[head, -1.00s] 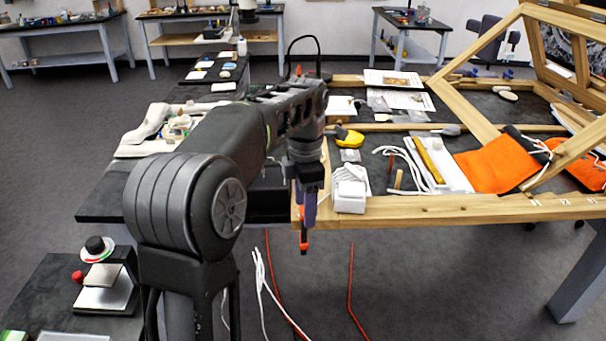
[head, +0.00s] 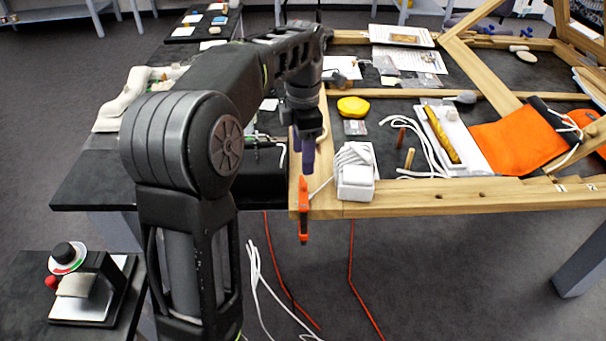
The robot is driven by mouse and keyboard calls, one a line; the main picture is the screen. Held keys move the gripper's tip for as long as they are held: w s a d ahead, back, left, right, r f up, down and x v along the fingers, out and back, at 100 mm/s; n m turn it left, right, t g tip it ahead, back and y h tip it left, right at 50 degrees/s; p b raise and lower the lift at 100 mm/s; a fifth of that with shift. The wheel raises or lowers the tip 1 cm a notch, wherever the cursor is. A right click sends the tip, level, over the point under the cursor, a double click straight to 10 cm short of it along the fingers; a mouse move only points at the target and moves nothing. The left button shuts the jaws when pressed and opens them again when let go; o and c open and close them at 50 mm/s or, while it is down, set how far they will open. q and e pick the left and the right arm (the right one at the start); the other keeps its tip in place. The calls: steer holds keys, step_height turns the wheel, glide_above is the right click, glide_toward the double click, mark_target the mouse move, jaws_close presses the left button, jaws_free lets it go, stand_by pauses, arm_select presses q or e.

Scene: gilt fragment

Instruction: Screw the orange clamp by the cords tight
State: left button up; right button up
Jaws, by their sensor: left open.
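The orange clamp (head: 304,212) sits upright at the front left corner of the wooden frame (head: 470,195), with its lower end hanging below the edge. White cords (head: 354,155) lie bundled on a white block just right of it. My left gripper (head: 303,166) is open above the clamp, its purplish fingers pointing down. The fingers look close to the clamp's top; I cannot tell whether they touch it. The clamp's screw is too small to make out. My right gripper is not in view.
Loose white and red cords (head: 351,270) hang below the frame's edge. A yellow object (head: 352,106), a white tray (head: 471,158) and an orange cloth (head: 515,140) lie behind and right. A dark side table with a small device (head: 90,288) stands at lower left.

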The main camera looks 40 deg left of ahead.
mark_target(303, 180)
arm_select(q)
step_height(303, 180, down, 7)
steer(key=shift+f, duration=0.15)
steer(key=shift+c, duration=0.6)
jaws_close()
